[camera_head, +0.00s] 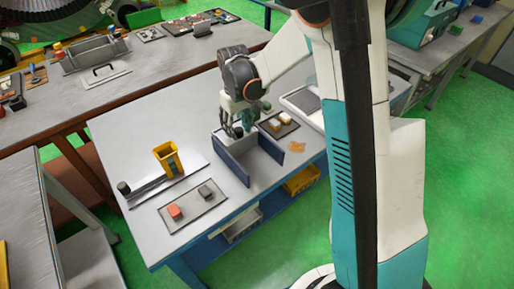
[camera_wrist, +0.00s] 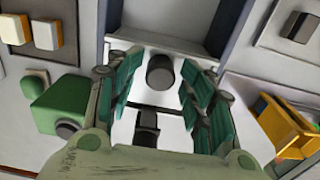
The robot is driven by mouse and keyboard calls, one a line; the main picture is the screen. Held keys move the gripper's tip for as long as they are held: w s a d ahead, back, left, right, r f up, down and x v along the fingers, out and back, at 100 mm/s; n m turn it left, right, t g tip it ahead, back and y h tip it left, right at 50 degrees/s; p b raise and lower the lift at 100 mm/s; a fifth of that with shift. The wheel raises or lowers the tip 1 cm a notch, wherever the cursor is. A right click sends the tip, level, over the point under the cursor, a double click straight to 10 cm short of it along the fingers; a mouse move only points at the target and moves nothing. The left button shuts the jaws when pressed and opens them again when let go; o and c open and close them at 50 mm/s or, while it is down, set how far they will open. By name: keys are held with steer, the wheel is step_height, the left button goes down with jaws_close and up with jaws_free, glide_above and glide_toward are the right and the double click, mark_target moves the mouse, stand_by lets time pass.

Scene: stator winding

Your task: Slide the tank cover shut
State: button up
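A pale plate with a dark round knob (camera_wrist: 160,71), which looks like the tank cover (camera_wrist: 178,130), shows in the middle of the wrist view. In the head view two dark blue walls (camera_head: 232,167) stand on the table in front of my gripper (camera_head: 239,129); one also shows in the wrist view (camera_wrist: 227,28). In the wrist view my gripper (camera_wrist: 160,64) is open. Its teal fingers are on either side of the knob, with a gap on each side. A dark square part (camera_wrist: 147,125) shows below the knob.
A tray (camera_head: 172,217) with red and dark blocks lies in front. A dark tray (camera_head: 269,126) with pale blocks is to the right.

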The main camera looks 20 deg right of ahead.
mark_target(239, 129)
steer(key=shift+r+p, duration=1.3)
steer(key=shift+r, duration=1.1)
steer(key=shift+s+r, duration=0.15)
steer(key=shift+r, duration=0.1)
steer(key=s+d+r+m+t+b, duration=0.1)
steer(key=s+r+t, duration=0.1)
steer(key=s+r, duration=0.5)
steer(key=s+d+r+m+t+b, duration=0.1)
steer(key=s+r+t, duration=0.1)
steer(key=s, duration=0.7)
steer(key=s+d+r+m+t+b, duration=0.1)
steer(key=s+r+t+b, duration=0.1)
steer(key=s, duration=0.6)
steer(key=shift+s+m+t, duration=0.3)
steer(key=shift+s+t, duration=0.05)
steer(key=shift+t, duration=0.25)
steer(key=shift+d, duration=0.1)
